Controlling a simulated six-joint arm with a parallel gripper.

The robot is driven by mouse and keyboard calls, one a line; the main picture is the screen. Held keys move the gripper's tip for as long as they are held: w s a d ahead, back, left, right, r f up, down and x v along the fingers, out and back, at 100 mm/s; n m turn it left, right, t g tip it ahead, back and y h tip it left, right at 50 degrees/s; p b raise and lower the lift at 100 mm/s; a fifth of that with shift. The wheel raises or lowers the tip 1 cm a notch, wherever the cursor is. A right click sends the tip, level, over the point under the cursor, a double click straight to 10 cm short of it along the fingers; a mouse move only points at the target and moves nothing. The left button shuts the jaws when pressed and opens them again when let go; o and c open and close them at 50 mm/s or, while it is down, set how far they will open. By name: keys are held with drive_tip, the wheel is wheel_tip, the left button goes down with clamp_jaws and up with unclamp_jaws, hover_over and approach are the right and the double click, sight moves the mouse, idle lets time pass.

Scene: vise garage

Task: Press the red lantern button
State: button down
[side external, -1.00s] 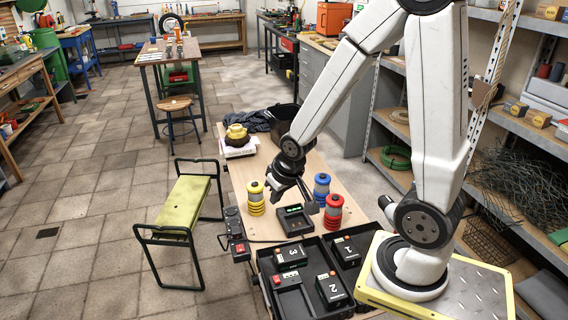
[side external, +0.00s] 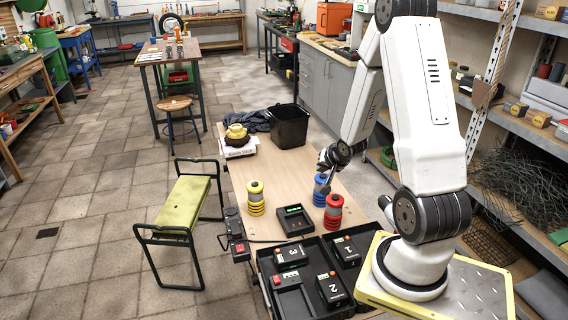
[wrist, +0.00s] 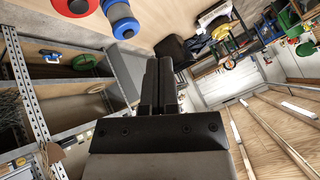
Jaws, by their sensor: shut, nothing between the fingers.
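The red lantern (side external: 333,214) stands upright on the workbench, at the bench's right side. The blue lantern (side external: 321,192) stands just behind it, and the yellow lantern (side external: 256,200) stands to the left. In the wrist view, my gripper's fingers (wrist: 159,84) are shut and empty. There the red lantern (wrist: 76,6) and blue lantern (wrist: 121,18) show at the top edge, left of the fingers.
A black tray (side external: 262,268) with numbered boxes is at the bench's near end. A black bin (side external: 289,127) and a yellow object (side external: 237,133) stand at the far end. The middle of the bench (side external: 283,172) is clear.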

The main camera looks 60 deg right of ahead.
sight(336, 198)
drive_tip(key=s+d+f+m+h, duration=0.1)
drive_tip(key=s+d+m, duration=0.2)
drive_tip(key=d, duration=0.2)
drive_tip(key=shift+s+f+t, duration=0.25)
drive_tip(key=shift+s+t, duration=0.15)
drive_tip(key=shift+f, duration=0.1)
drive_tip(key=shift+f, duration=4.3)
drive_tip(key=shift+f, duration=0.85)
drive_tip(key=shift+r, duration=0.85)
drive_tip(key=shift+r, duration=0.15)
drive_tip(key=shift+r, duration=2.35)
